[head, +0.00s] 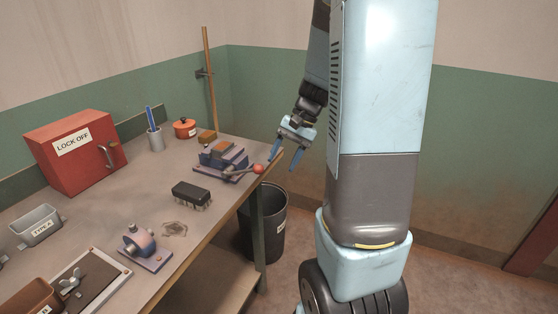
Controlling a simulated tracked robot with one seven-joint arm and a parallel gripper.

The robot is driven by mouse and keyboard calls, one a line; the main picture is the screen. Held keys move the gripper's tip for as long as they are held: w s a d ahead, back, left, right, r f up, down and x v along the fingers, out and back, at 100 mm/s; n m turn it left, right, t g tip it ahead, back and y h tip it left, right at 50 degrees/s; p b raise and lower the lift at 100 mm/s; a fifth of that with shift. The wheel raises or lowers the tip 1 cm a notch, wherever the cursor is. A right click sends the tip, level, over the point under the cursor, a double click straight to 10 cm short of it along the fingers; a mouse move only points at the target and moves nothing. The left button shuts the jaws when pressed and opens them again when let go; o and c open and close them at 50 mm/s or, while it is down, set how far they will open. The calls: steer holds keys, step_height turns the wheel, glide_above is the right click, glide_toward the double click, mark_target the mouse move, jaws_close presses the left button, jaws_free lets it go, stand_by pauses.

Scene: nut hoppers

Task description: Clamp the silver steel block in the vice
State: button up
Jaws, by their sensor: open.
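The vice (236,166) is blue-purple and stands near the right edge of the workbench, with a handle ending in a red ball (257,169). An orange-brown block (222,149) shows at the top of the vice; I cannot tell whether it is clamped or resting there. A second brownish block (207,136) lies just behind the vice. I cannot pick out a clearly silver steel block in this view. My gripper (297,160) is open and empty, with blue fingers pointing down, to the right of the vice and apart from it, seemingly beyond the bench edge.
On the workbench (130,200) are a dark ribbed block (192,195), a purple-based fixture (145,250), a red LOCK OFF box (75,150), a pen cup (155,138), a red-orange pot (185,127) and a grey bin (36,226). A black waste bin (266,230) stands beside the bench.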

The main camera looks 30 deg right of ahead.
steer(key=shift+s+d+r, duration=0.25)
steer(key=shift+d+r, duration=0.1)
steer(key=shift+d, duration=0.2)
steer(key=shift+s+d+r, duration=0.3)
steer(key=shift+d+r, duration=0.1)
steer(key=shift+d, duration=0.2)
steer(key=shift+s+d+r, duration=0.25)
steer(key=shift+d+r, duration=0.1)
steer(key=shift+d, duration=0.2)
steer(key=v, duration=1.3)
steer(key=shift+d+r, duration=0.2)
steer(key=shift+r, duration=0.05)
steer(key=s+a+r+n+t+h, duration=0.1)
steer(key=s+a+n+t+h, duration=0.1)
steer(key=s+a, duration=0.5)
steer(key=s+a+r+n+t+h, duration=0.1)
steer(key=s+a+n+t+h, duration=0.2)
steer(key=a, duration=0.8)
steer(key=s+n, duration=0.2)
steer(key=s, duration=0.1)
steer(key=shift+s+a+t+h, duration=0.15)
steer(key=shift+s+t+h, duration=0.15)
steer(key=shift+s, duration=0.05)
